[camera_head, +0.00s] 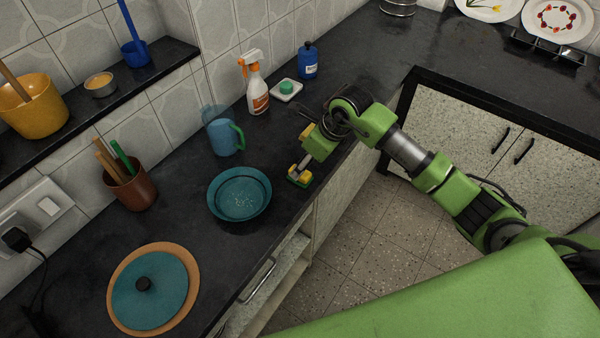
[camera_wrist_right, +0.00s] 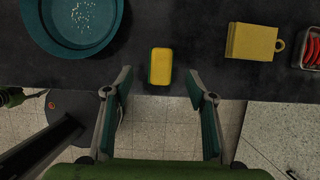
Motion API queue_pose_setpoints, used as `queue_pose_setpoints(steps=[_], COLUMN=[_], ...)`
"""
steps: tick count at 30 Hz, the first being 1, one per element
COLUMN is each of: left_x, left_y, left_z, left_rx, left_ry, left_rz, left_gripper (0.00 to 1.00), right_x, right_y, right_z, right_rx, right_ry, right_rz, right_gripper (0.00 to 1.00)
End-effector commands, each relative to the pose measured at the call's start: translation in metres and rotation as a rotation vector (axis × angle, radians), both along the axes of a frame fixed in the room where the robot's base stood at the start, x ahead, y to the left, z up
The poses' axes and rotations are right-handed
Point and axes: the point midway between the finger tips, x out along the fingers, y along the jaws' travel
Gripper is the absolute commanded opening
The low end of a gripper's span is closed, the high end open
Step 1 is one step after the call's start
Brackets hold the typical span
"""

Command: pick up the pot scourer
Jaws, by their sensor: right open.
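The pot scourer is a small yellow block with a green side. In the right wrist view the pot scourer (camera_wrist_right: 161,66) lies on the dark worktop at its front edge. My right gripper (camera_wrist_right: 159,76) is open, with one finger to each side of the scourer and a gap on both sides. In the head view the scourer (camera_head: 294,179) shows just right of the teal basin, partly hidden by my right gripper (camera_head: 301,170) above it. Whether the fingers are level with the scourer is hard to tell. My left gripper is not in view.
The teal basin (camera_head: 240,205) stands left of the scourer. A yellow object with a ring (camera_wrist_right: 252,41) and a tray of red things (camera_wrist_right: 312,48) are to the right. A blue jug (camera_head: 222,136) stands behind. The worktop ends just in front of the scourer.

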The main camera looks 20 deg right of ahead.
Motion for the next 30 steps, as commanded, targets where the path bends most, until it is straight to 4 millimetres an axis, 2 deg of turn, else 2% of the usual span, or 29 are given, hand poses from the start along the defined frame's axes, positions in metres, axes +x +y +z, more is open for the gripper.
queue_pose_setpoints(steps=[8, 12, 18, 26, 27, 30], left_x=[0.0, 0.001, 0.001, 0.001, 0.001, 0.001], left_y=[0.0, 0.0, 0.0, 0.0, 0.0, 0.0], left_z=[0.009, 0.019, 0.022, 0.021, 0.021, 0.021], left_rx=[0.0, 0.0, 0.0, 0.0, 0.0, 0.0], left_ry=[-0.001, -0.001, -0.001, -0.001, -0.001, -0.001], left_rz=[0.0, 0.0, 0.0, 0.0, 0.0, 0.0], left_gripper=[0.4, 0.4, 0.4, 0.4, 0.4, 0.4], right_x=[0.005, 0.01, 0.017, 0.018, 0.018, 0.018], right_y=[0.004, 0.007, 0.011, 0.011, 0.011, 0.011], right_z=[-0.018, -0.036, -0.056, -0.059, -0.059, -0.059], right_rx=[0.001, 0.002, 0.001, 0.001, 0.001, 0.001], right_ry=[0.002, 0.004, 0.002, -0.001, -0.001, -0.001], right_rz=[-0.001, 0.0, 0.0, 0.0, 0.0, 0.0], right_gripper=[0.51, 0.51, 0.51, 0.51, 0.46, 0.2])
